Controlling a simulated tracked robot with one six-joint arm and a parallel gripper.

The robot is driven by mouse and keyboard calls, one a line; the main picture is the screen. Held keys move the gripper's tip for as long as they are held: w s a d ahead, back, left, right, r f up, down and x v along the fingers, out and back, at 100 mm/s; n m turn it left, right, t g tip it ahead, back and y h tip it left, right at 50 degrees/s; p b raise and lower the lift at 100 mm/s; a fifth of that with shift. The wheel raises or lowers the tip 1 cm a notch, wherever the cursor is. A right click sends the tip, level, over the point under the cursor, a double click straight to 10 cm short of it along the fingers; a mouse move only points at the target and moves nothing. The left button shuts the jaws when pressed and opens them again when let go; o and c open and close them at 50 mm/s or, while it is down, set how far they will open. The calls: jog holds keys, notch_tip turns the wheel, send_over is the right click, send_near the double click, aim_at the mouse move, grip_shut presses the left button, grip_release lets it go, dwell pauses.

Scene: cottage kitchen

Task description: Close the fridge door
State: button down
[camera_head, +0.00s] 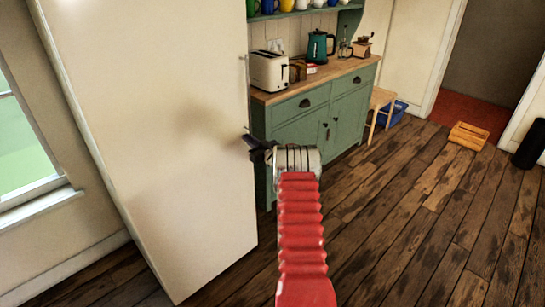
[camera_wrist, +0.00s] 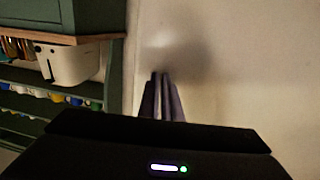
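The fridge shows as a tall cream panel (camera_head: 170,130) filling the left of the head view, with a thin handle at its right edge. I cannot tell how far its door stands open, as no interior or gap shows. My gripper (camera_head: 253,143) is at the panel's right edge, about mid-height. In the wrist view the dark fingers (camera_wrist: 161,82) are together with nothing between them, pointing at the cream surface (camera_wrist: 240,70). A soft shadow lies on the surface near their tips. I cannot tell whether they touch it.
A green dresser (camera_head: 300,125) stands just behind and right of my gripper, with a white toaster (camera_head: 269,70) and teal kettle (camera_head: 319,46) on top. A wooden stool (camera_head: 380,105), blue bin (camera_head: 397,112) and wooden crate (camera_head: 468,135) are farther back. The floor (camera_head: 430,210) at right is clear.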

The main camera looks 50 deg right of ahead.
jog(key=s, duration=1.4)
jog(key=shift+a, duration=0.1)
